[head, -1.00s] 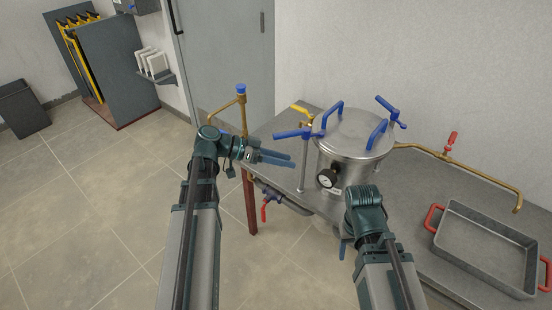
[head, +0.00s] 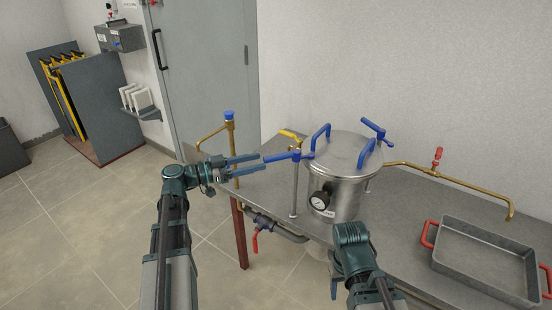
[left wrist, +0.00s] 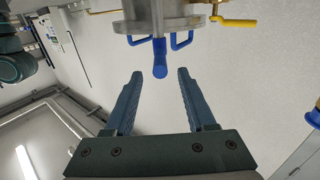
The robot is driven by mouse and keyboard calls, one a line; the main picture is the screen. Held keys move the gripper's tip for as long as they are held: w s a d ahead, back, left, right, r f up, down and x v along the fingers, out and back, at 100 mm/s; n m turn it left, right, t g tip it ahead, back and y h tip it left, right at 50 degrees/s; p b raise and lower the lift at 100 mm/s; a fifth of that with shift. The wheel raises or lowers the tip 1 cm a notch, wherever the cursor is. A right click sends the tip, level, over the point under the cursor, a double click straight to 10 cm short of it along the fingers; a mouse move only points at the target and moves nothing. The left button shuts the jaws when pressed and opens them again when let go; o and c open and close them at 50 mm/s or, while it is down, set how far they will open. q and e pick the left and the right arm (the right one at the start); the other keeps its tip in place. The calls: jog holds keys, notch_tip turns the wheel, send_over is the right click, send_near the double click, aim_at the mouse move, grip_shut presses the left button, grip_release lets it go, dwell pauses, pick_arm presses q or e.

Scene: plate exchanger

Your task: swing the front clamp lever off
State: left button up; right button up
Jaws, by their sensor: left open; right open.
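The front clamp lever (head: 287,156) is a blue bar on the near left side of the steel vessel (head: 340,185), on top of an upright rod. It points left, toward my left gripper (head: 258,164). That gripper is open, with its fingertips close to the lever's free end. In the left wrist view, the lever (left wrist: 159,62) is seen end-on, centred in the gap at the tips of the left gripper's open fingers (left wrist: 160,76), touching neither. My right gripper (head: 334,287) is low in front of the bench, mostly hidden by its own arm.
A second blue lever (head: 375,128) and blue lid handles (head: 320,139) top the vessel. A pressure gauge (head: 319,202) faces front. A brass pipe with blue cap (head: 229,116) stands left. A red-handled tray (head: 485,262) lies right on the bench. Space left of the bench is clear.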

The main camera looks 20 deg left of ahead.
aim_at(292, 154)
pick_arm(q)
jog(key=x, duration=0.7)
jog(key=shift+w+d, duration=0.1)
grip_shut()
dwell(1.3)
